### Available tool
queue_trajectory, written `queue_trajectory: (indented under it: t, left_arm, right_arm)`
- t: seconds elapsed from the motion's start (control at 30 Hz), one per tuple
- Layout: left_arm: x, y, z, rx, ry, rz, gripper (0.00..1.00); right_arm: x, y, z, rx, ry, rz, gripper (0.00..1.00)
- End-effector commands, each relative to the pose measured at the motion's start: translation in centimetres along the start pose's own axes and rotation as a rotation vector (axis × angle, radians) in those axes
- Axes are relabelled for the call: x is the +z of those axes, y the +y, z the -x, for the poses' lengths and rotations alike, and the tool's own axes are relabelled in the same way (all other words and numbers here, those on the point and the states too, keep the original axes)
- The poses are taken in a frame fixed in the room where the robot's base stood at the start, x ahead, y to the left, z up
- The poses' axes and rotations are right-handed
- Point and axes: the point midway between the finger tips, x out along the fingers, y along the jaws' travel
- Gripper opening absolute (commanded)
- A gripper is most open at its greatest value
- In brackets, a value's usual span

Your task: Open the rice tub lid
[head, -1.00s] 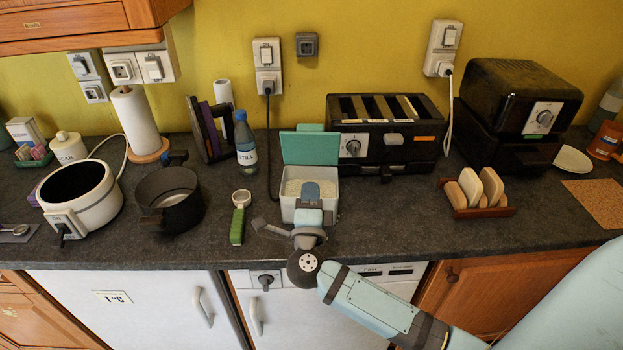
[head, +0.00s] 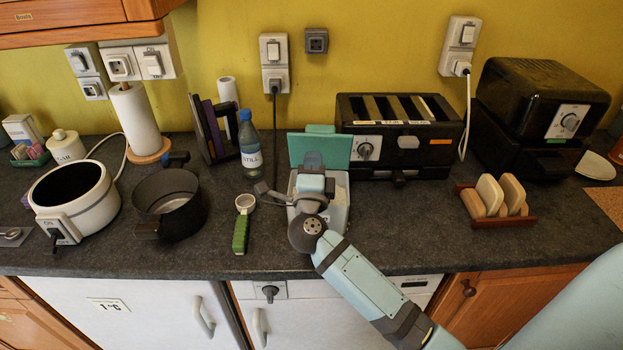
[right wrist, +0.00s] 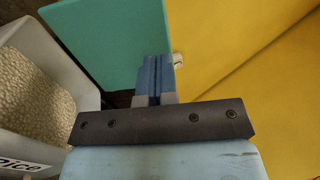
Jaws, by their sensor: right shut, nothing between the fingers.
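The rice tub (head: 338,212) is a pale box on the counter, and its teal lid (head: 336,150) stands raised at the back edge. In the right wrist view the tub (right wrist: 25,110) shows rice inside and part of a "Rice" label, with the lid (right wrist: 95,35) upright behind. My right gripper (head: 312,160) is shut and empty, over the tub and in front of the lid. In the right wrist view its fingers (right wrist: 154,68) are together beside the lid's edge; I cannot tell whether they touch it. My left gripper is out of view.
A green-handled tool (head: 241,228) and a dark pot (head: 172,215) lie left of the tub. A water bottle (head: 250,150) stands behind left, a black toaster (head: 385,150) behind right. A toast rack (head: 497,218) is further right. Counter right of the tub is clear.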

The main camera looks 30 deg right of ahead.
Motion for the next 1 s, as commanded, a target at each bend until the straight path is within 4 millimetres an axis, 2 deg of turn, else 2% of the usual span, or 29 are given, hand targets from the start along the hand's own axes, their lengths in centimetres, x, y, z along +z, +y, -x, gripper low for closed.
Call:
queue_trajectory:
  t: [0.1,0.3,0.73,1.0]
  left_arm:
    - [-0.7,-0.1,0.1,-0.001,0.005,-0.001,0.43]
    - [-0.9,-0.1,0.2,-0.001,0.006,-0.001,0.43]
    - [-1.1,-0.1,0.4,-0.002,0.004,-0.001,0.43]
    - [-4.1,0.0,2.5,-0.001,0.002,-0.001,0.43]
  right_arm:
    - [0.0,-0.2,-2.0,-0.002,0.000,0.001,0.00]
    - [0.0,0.0,-3.6,0.000,0.000,0.000,0.00]
    - [0.0,-0.1,-4.0,0.001,0.000,-0.001,0.00]
    - [0.0,-1.1,-7.0,0.003,0.003,0.000,0.00]
